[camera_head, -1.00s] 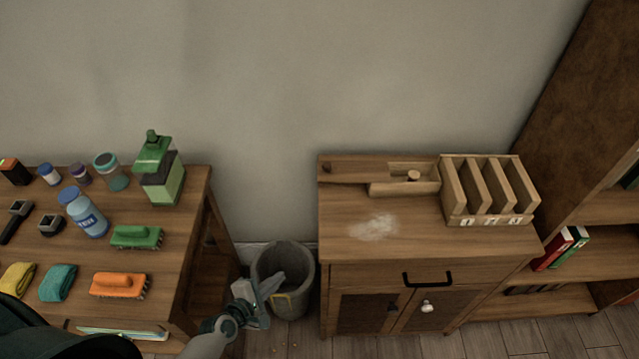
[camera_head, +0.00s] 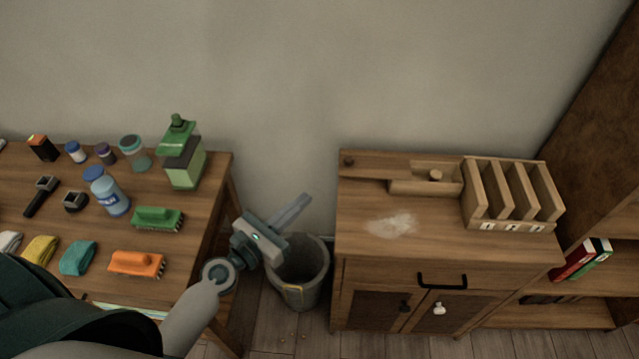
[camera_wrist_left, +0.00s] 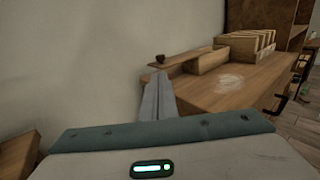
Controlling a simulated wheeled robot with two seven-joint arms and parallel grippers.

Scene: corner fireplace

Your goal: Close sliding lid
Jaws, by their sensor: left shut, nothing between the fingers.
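A long wooden box (camera_head: 405,187) lies at the back left of the wooden cabinet top, against the wall. Its sliding lid (camera_head: 375,166) is a flat wooden strip with a dark round knob at its left end. The lid sticks out to the left, and part of the box's inside shows, with a small round wooden piece (camera_head: 436,175) at it. The lid also shows in the left wrist view (camera_wrist_left: 178,60). My left gripper (camera_head: 303,200) is shut and empty, left of the cabinet and above the bin, apart from the lid. My right gripper is not in view.
A wooden sorter (camera_head: 510,226) with several slots stands right of the box. A white powdery patch (camera_head: 392,225) marks the cabinet top (camera_head: 440,242). A grey bin (camera_head: 310,285) stands between the cabinet and the left table (camera_head: 200,225), which holds bottles, brushes and cloths.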

